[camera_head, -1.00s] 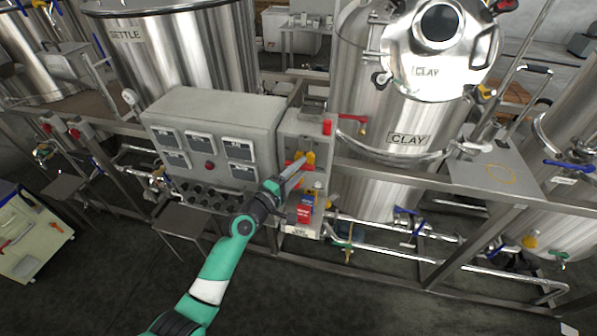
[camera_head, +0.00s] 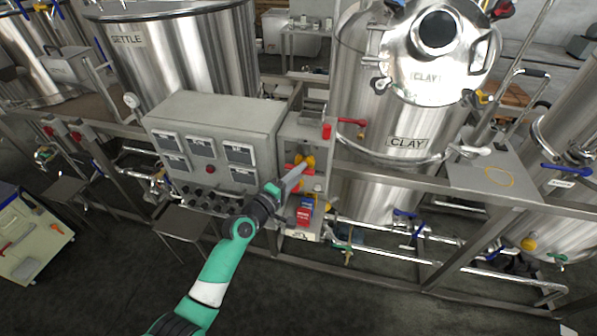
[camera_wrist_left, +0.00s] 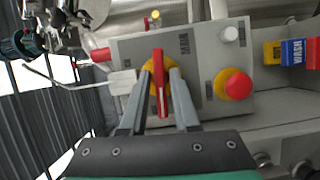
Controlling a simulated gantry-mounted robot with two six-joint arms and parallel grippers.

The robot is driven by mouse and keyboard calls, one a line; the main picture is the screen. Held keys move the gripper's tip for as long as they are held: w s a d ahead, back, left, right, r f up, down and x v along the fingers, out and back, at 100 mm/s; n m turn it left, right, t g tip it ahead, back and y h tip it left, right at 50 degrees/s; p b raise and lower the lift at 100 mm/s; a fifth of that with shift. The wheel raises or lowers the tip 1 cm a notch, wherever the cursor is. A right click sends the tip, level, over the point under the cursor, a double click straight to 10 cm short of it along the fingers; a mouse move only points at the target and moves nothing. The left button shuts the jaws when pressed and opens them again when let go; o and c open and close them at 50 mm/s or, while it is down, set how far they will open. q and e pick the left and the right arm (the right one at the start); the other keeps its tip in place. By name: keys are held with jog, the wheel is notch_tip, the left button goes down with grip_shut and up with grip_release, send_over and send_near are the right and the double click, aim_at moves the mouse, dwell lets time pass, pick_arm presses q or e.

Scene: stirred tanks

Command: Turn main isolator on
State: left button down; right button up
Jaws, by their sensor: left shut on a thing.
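The main isolator (camera_wrist_left: 159,84) is a red handle on a yellow round base, on a grey switch box (camera_wrist_left: 205,48). In the left wrist view the handle stands upright in the picture between my left gripper's fingers (camera_wrist_left: 160,90). The left gripper is shut on the handle, and the yellow base shows around it. In the head view the left gripper (camera_head: 296,176) reaches the box, and the isolator's red and yellow parts (camera_head: 306,161) show just behind the fingertips. My right gripper is not in view.
A red button on a yellow ring (camera_wrist_left: 237,85) and a white knob (camera_wrist_left: 229,34) sit beside the isolator. Coloured tags, one reading WASH (camera_wrist_left: 293,52), are nearby. A larger control panel (camera_head: 213,125) stands left of the box. The CLAY tank (camera_head: 385,110) is to the right.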

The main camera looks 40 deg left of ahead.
pick_arm(q)
jog(key=shift+w+d+r+m+g+y+p, duration=0.1)
jog(key=shift+m+g+y+p, duration=1)
jog(key=shift+m, duration=1)
jog(key=shift+w+d+r+m+g+y+p, duration=0.15)
jog(key=shift+m+g+y+p, duration=0.55)
jog(key=shift+m+p, duration=1.1)
jog(key=shift+s+d+r+m+g+y+p, duration=0.1)
jog(key=shift+m+g+y+p, duration=0.75)
jog(key=shift+m, duration=1.55)
jog(key=shift+g+h, duration=0.25)
jog(key=c, duration=0.9)
grip_release()
jog(key=shift+o, duration=0.2)
